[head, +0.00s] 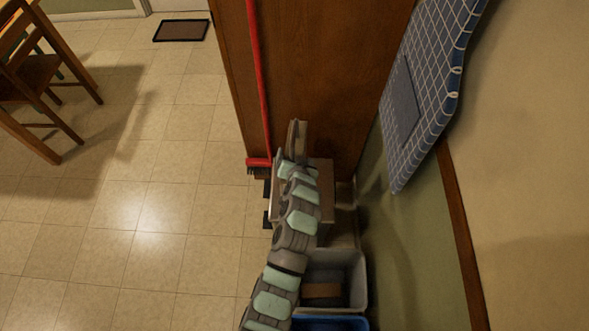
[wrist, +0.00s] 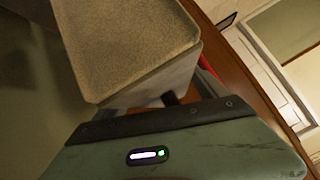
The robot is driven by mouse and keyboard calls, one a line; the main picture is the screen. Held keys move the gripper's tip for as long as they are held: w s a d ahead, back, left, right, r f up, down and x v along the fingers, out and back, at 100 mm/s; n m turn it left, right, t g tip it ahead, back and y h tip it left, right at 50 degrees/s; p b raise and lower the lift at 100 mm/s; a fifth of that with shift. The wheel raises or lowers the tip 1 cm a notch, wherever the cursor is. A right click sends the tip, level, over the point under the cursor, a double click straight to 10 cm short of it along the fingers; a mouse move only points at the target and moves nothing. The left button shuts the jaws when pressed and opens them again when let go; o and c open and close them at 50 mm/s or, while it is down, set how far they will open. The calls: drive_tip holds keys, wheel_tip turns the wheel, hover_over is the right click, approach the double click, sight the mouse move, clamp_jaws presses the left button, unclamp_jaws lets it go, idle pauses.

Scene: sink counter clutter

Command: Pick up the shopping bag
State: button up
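A tan, box-shaped thing with a flat speckled top and paler sides (wrist: 135,45) fills much of the upper left of the wrist view. It may be the shopping bag, but I cannot tell for sure. In the head view, a brownish box shape (head: 324,185) stands beside the end of my arm, in front of the brown wooden panel. My gripper (wrist: 188,97) is close to the pale side of the tan thing. Its fingers are mostly hidden, so I cannot tell whether they are open or touch it.
A red broom (head: 261,90) leans on the brown panel (head: 320,70). A pale bin (head: 355,280) and a blue bin (head: 330,323) stand nearer, beside my arm. An ironing board (head: 425,95) hangs at the right wall. Open tiled floor (head: 140,220) lies to the left.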

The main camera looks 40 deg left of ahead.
drive_tip(key=c, duration=1.7)
drive_tip(key=shift+r, duration=0.15)
